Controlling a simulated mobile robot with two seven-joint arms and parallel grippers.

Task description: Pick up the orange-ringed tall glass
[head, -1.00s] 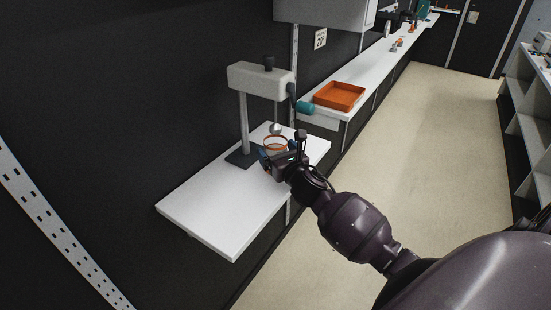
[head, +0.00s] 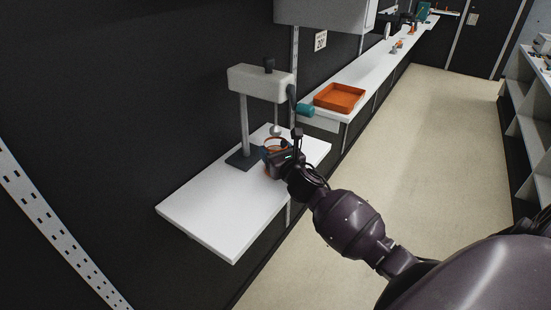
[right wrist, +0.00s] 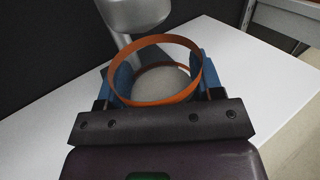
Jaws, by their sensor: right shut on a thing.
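The orange-ringed tall glass (right wrist: 167,101) shows in the right wrist view as a clear glass with an orange band at its rim and another ring lower down. In the head view its orange rim (head: 275,142) shows just beyond my right gripper (head: 272,158). My right gripper (right wrist: 162,82) has its blue fingers on both sides of the glass and is shut on it. The glass is by the dispenser's post, over the white shelf; whether its base touches the shelf is hidden. My left gripper is not in view.
A grey dispenser (head: 258,80) with a teal-ended handle (head: 306,110) stands on the white shelf (head: 215,215), close to the glass. An orange tray (head: 340,97) sits on the counter behind. The shelf's front part is clear.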

